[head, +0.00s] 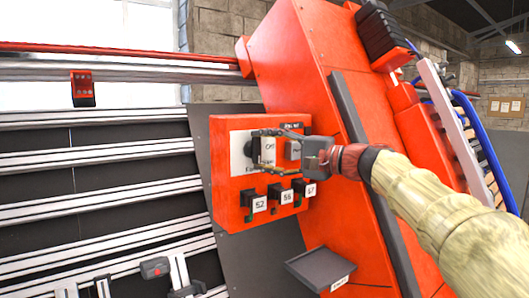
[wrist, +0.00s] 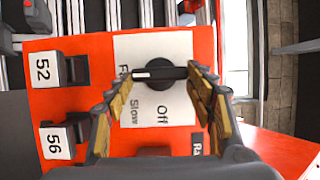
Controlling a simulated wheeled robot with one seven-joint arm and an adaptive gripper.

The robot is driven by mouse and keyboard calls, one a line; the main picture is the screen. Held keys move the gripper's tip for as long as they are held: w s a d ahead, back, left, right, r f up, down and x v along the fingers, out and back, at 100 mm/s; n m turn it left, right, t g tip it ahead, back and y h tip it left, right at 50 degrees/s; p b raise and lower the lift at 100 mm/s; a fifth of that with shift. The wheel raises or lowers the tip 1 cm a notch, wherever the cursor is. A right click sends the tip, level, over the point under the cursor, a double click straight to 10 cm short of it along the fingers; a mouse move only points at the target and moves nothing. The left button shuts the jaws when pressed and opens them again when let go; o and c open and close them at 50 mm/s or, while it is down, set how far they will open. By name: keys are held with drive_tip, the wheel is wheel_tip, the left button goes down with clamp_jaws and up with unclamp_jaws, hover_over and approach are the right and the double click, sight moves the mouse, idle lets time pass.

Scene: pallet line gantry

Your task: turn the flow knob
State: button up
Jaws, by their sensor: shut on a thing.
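The flow knob (wrist: 162,73) is a black bar with a white mark at its left end in the wrist view. It sits on a white dial plate (wrist: 165,48) lettered Off and Slow, plus a word starting with F that is partly hidden. The white mark lies on the side of that F word. My gripper (wrist: 160,75) has its yellow-padded fingers on the two ends of the knob, shut on it. In the head view my gripper (head: 263,150) reaches from the right to the plate (head: 238,150) and largely hides the knob.
The plate is on a red control box (head: 232,208). A small dark shelf (head: 318,267) juts out lower down. Metal rails (head: 100,157) run at the left.

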drive_tip(key=o, duration=1.2)
drive_tip(key=shift+c, duration=0.2)
drive_tip(key=v, duration=1.2)
drive_tip(key=shift+w+f, duration=0.1)
